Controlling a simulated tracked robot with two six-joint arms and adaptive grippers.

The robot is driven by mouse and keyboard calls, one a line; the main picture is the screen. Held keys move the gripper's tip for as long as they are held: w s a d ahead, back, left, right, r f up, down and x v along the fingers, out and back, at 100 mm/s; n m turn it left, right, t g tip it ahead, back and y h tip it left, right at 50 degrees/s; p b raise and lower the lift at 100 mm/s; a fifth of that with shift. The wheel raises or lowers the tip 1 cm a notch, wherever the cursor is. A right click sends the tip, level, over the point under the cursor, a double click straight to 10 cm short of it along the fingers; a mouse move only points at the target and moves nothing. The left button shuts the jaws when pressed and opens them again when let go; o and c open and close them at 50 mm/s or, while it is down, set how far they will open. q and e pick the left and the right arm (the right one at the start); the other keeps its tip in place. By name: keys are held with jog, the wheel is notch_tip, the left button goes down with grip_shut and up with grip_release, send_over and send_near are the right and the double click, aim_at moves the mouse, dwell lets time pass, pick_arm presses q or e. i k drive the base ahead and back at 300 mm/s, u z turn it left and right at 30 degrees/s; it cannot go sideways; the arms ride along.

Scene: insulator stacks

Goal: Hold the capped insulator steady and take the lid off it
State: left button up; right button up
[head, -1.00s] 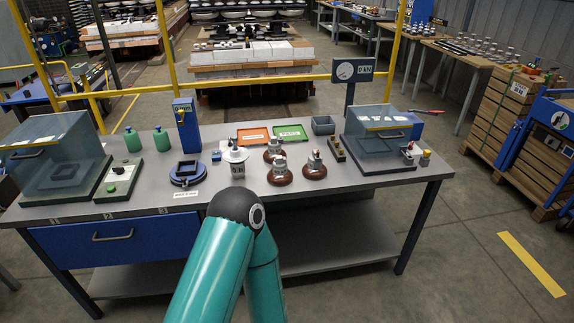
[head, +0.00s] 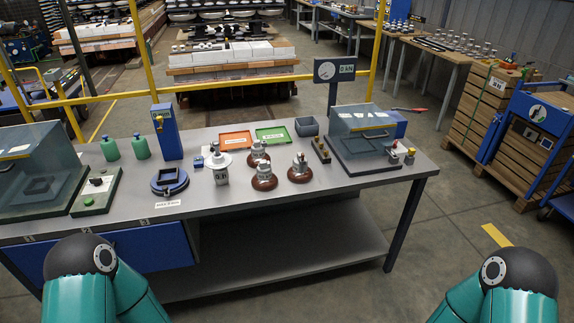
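Several small insulators stand in the middle of the grey workbench (head: 225,255). Three have dark brown bases and grey metal tops: a rear one (head: 257,160), a front one (head: 264,182) and a right one (head: 299,175). A white, disc-shaped insulator (head: 217,158) sits on a grey labelled can-like part beside them. I cannot tell which of these has the lid. Only teal links of my two arms show, at the lower left and lower right. Both grippers are out of view, and nothing visible touches the insulators.
A blue ring-shaped fixture (head: 169,181) lies left of the insulators. Orange (head: 236,142) and green (head: 272,136) trays lie behind. Clear-covered boxes stand at the bench's left (head: 38,160) and right (head: 362,133). A force display (head: 334,70) stands behind.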

aim_at(300, 173)
jog(key=i, duration=0.9)
